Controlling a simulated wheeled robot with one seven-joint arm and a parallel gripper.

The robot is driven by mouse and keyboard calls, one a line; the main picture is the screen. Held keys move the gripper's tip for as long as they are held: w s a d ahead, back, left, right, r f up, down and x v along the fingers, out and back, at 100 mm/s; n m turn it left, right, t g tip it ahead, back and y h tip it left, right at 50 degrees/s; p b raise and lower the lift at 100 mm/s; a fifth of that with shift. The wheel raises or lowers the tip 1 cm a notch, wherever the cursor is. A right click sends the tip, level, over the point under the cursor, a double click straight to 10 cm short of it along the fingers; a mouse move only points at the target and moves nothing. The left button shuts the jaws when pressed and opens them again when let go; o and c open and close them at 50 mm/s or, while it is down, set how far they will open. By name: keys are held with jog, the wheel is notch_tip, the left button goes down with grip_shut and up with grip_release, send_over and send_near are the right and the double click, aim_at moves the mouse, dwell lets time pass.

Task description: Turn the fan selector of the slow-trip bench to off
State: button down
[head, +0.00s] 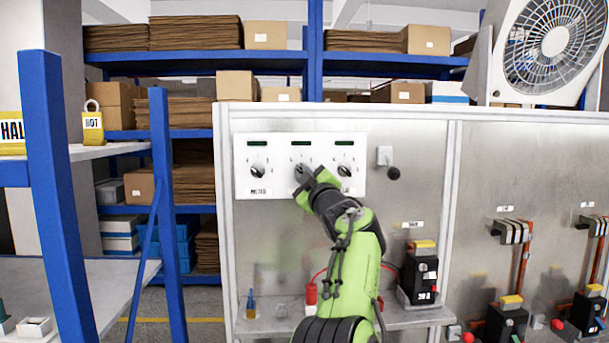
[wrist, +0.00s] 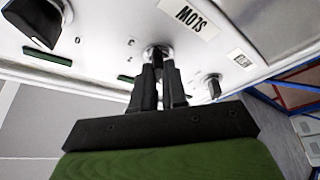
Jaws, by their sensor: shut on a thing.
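A white control panel (head: 275,140) on the grey bench wall carries three rotary selectors in a row. My gripper (head: 308,182) is at the middle selector (head: 301,170) and covers part of it. In the wrist view my gripper (wrist: 160,70) is shut on this middle selector (wrist: 157,50), beside the label reading SLOW (wrist: 189,17). The selector's pointer is mostly hidden between the fingers, so its setting cannot be read. The left selector (head: 258,171) and right selector (head: 345,171) are free. The wrist view is upside down relative to the head view.
A white fan (head: 553,42) stands on top of the bench wall at the right. A black breaker (head: 420,275) sits on the bench shelf right of my arm. A plug on a small socket (head: 388,160) is right of the panel. A blue rack post (head: 55,200) stands at the left.

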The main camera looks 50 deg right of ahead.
jog(key=shift+d+f, duration=0.1)
jog(key=shift+f, duration=0.05)
jog(key=c, duration=1.2)
grip_release()
jog(key=shift+o, duration=0.2)
jog(key=b+v, duration=0.9)
jog(key=v, duration=0.6)
jog(key=shift+s+a, duration=0.25)
jog(key=shift+s, duration=0.05)
